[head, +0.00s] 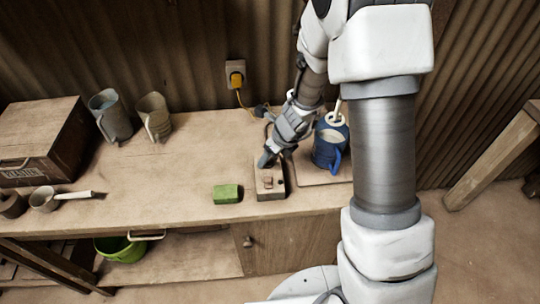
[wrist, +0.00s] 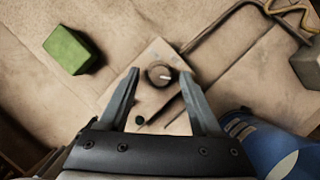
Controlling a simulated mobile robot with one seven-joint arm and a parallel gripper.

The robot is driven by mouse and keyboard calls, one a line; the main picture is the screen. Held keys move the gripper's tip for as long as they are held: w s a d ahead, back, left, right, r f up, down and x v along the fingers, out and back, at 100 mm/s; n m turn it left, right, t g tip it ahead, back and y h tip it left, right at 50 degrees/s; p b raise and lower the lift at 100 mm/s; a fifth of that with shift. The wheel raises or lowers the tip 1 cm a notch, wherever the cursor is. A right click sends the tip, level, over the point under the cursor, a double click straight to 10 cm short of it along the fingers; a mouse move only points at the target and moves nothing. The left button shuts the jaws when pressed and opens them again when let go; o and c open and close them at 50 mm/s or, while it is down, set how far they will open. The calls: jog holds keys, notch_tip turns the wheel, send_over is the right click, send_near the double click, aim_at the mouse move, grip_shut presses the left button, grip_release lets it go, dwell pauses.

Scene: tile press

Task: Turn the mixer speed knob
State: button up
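The mixer speed knob (wrist: 159,73) is a small dark round knob with a pale pointer mark, on top of a light control box (wrist: 152,50). In the head view the control box (head: 270,194) stands near the table's front edge. My gripper (wrist: 160,74) is open in the wrist view, with one fingertip on each side of the knob and a gap visible on both sides. In the head view my gripper (head: 265,161) is above the far end of the box. A small dark round spot (wrist: 139,120) shows on the box between the fingers.
A green block (head: 227,194) lies left of the control box. A blue jug (head: 327,148) stands close on the right, with a pale rod in it. A cable runs to a yellow plug (head: 237,80) on the wall. Cups and a wooden box (head: 40,135) stand at the left.

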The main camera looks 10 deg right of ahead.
grip_shut()
jog(key=shift+n, duration=0.4)
jog(key=n, duration=0.2)
jog(key=n+g+y+p, duration=0.1)
jog(key=n+g+p, duration=0.1)
jog(key=n, duration=0.1)
jog(key=shift+w+d+r+n, duration=0.1)
jog(key=shift+w+d+n, duration=0.05)
jog(key=shift+w+n, duration=0.15)
jog(key=n+g, duration=0.1)
jog(key=n, duration=0.1)
jog(key=n+g, duration=0.1)
jog(key=n, duration=0.2)
jog(key=shift+w+y, duration=0.15)
jog(key=shift+y, duration=0.25)
jog(key=n+g, duration=0.1)
jog(key=n, duration=0.2)
jog(key=n+g+h, duration=0.1)
jog(key=n, duration=0.2)
jog(key=shift+w, duration=0.2)
jog(key=n, duration=0.2)
jog(key=n+g+h, duration=0.1)
jog(key=n, duration=0.2)
jog(key=shift+w+a+n+h+b, duration=0.1)
jog(key=shift+a+n+h+b, duration=0.15)
jog(key=shift+n+h+b, duration=0.15)
jog(key=shift+g, duration=0.3)
